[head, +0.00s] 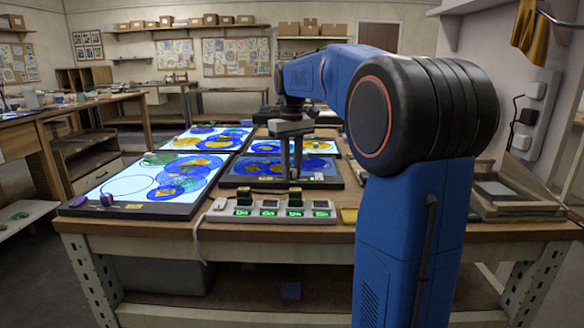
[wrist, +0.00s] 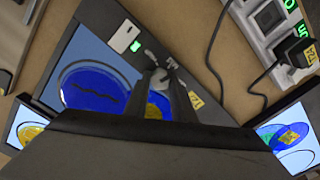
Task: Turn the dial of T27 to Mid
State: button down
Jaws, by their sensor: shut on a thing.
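A light panel with blue and yellow glass discs (head: 238,168) lies under my gripper at the front right of the bench's group of panels. Its face is duller than the panel to its left. In the wrist view its dark frame (wrist: 112,14) carries a white switch (wrist: 123,36), a small green light and a grey dial (wrist: 159,74). My gripper (head: 291,176) points down at this frame. In the wrist view its two dark fingers (wrist: 165,76) are shut on the dial, hiding part of it. A yellow tag (wrist: 196,100) sits beside the dial; its text and the dial's setting are unreadable.
A power strip (head: 270,212) with green displays and black plugs stands at the bench's front edge; cables run from it. A bright panel (head: 120,208) with purple knobs lies left, and two lit panels lie behind. A wooden tray (head: 500,208) is at right.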

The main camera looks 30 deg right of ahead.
aim_at(292, 170)
jog(key=shift+n, duration=1.1)
jog(key=c, duration=1.5)
grip_release()
notch_tip(292, 170, up, 17)
jog(key=shift+r, duration=0.2)
jog(key=shift+s, duration=0.1)
